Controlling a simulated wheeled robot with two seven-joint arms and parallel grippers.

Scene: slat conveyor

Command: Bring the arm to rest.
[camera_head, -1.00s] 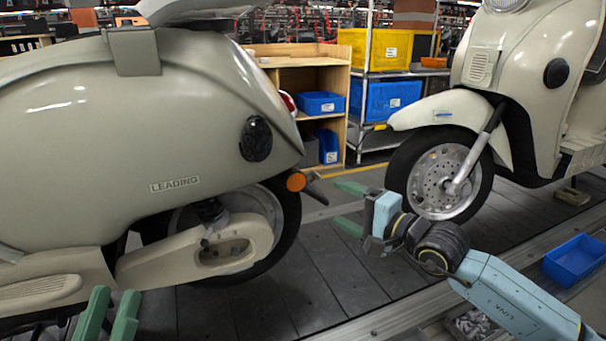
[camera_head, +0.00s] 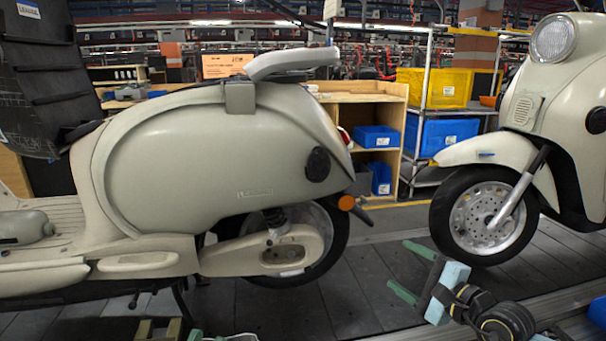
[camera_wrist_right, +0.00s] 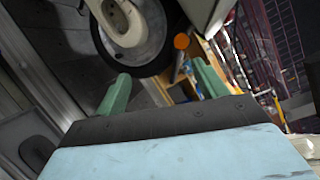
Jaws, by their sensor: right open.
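My right gripper (camera_head: 408,270) is open and empty, its two green fingers apart. In the head view it is over the dark slat floor, between the rear of the left cream scooter (camera_head: 230,160) and the front wheel (camera_head: 487,218) of the right scooter. It appears apart from both. In the right wrist view the right gripper (camera_wrist_right: 160,78) has nothing between its fingers; the scooter's rear wheel (camera_wrist_right: 150,50) and orange reflector (camera_wrist_right: 181,41) are beyond them. Of my left gripper only a green bit (camera_head: 195,336) seems to show at the bottom edge; its jaws are hidden.
Behind the scooters stand a wooden shelf (camera_head: 398,100) with blue bins (camera_head: 377,137) and a rack with a yellow bin (camera_head: 447,88). A blue tray (camera_head: 598,311) is at the right edge. The slat floor (camera_head: 385,315) between the scooters is bare.

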